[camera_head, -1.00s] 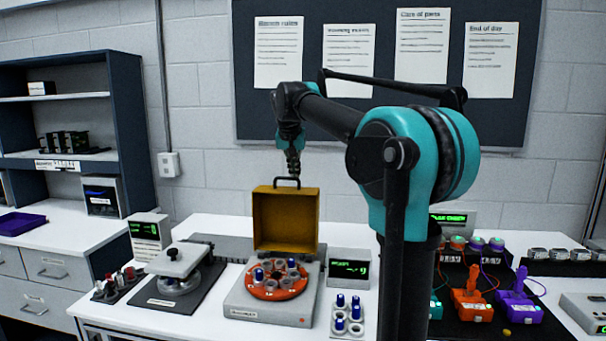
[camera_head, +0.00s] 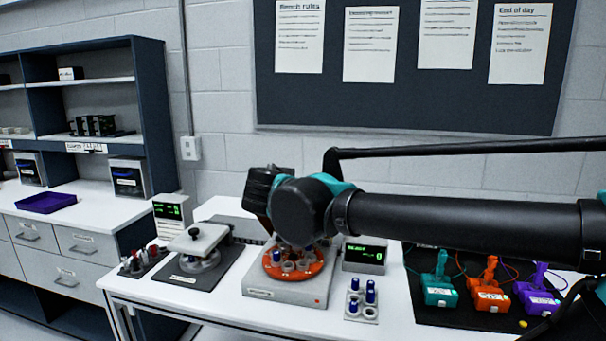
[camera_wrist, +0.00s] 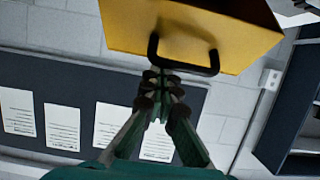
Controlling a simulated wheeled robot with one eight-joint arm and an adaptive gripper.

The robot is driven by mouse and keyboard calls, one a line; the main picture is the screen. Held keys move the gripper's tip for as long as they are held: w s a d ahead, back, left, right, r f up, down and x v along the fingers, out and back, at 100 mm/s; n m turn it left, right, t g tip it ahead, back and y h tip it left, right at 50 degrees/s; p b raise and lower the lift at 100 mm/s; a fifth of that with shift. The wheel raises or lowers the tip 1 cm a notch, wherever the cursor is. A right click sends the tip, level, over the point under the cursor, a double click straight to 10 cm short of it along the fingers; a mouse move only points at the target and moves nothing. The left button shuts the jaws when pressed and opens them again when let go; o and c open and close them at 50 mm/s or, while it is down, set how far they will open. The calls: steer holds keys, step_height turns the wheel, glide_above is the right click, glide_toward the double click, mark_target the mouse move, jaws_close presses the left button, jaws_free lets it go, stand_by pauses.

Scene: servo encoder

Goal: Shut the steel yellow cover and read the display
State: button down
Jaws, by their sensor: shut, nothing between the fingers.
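The yellow cover (camera_wrist: 190,28) fills the top of the wrist view, with its black handle (camera_wrist: 213,62) on the near edge. My gripper (camera_wrist: 160,78) is shut and empty, with its fingertips close by the handle; I cannot tell whether they touch it. In the head view my arm hides the cover and my fingers. The grey machine base (camera_head: 287,292) holds an orange round plate (camera_head: 312,268) with several blue-capped and white pieces, uncovered at its front. A display (camera_head: 365,255) stands right of it, with green characters, the last looking like 0.
A clamp-like fixture (camera_head: 198,240) and another display (camera_head: 172,211) stand to the left. A small rack with blue-capped pieces (camera_head: 361,300) stands at the front. Teal, orange (camera_head: 488,290) and purple devices with cables stand to the right. A notice board (camera_head: 410,90) hangs behind.

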steer(key=s+a+f+t, duration=0.2)
steer(key=s+a+f, duration=0.1)
steer(key=s+f, duration=0.7)
steer(key=shift+s+a+f+h, duration=0.2)
steer(key=shift+f+h, duration=0.1)
steer(key=shift+f, duration=0.9)
steer(key=shift+w+r, duration=0.1)
steer(key=shift+r, duration=0.05)
